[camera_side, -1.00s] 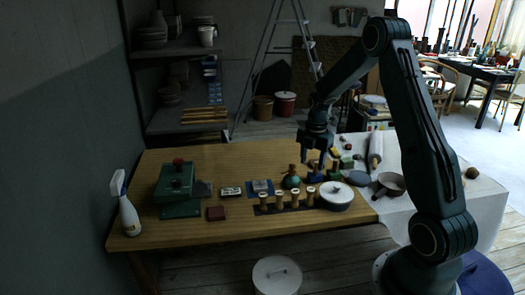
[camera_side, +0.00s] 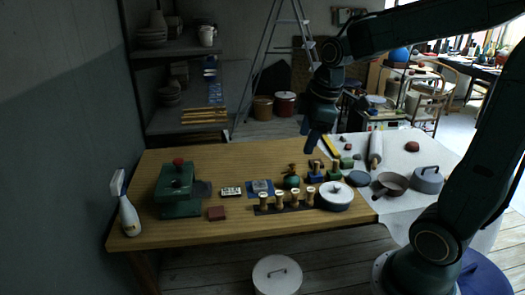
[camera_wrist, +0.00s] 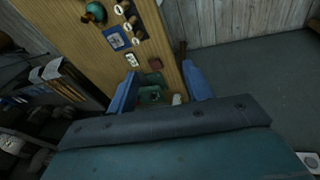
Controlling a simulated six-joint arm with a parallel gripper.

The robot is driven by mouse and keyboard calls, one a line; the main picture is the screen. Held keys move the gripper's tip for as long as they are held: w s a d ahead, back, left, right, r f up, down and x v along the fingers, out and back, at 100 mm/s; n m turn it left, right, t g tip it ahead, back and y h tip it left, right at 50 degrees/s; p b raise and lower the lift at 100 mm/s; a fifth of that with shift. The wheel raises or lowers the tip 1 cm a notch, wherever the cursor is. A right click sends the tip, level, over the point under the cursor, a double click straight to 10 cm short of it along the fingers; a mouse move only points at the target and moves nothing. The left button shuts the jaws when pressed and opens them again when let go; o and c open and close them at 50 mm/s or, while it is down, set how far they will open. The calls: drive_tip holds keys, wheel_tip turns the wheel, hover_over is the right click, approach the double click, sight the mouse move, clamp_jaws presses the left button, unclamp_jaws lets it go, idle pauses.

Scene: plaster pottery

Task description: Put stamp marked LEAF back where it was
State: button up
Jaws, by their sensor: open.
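Several wooden-handled stamps with pale round tops (camera_side: 295,199) stand upright in a row in a dark rack (camera_side: 287,209) near the table's front edge. Some pale tops (camera_wrist: 127,26) also show at the top of the wrist view. The marks are too small to read, so I cannot tell which is LEAF. A blue square pad (camera_side: 260,188) with a pale print lies behind the rack. My gripper (camera_side: 312,150) is open and empty above the table's back part.
A green press (camera_side: 177,190) and a spray bottle (camera_side: 129,217) stand at left. A dark red block (camera_side: 216,213) and a small white label (camera_side: 231,191) lie near them. The table's back left is clear.

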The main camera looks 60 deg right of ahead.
drive_tip(key=s+a+r+m+t, duration=0.2)
drive_tip(key=s+a+m, duration=0.5)
drive_tip(key=s, duration=0.6)
drive_tip(key=shift+a+m+t+y, duration=0.3)
drive_tip(key=shift+a+y, duration=0.1)
drive_tip(key=shift+a, duration=0.6)
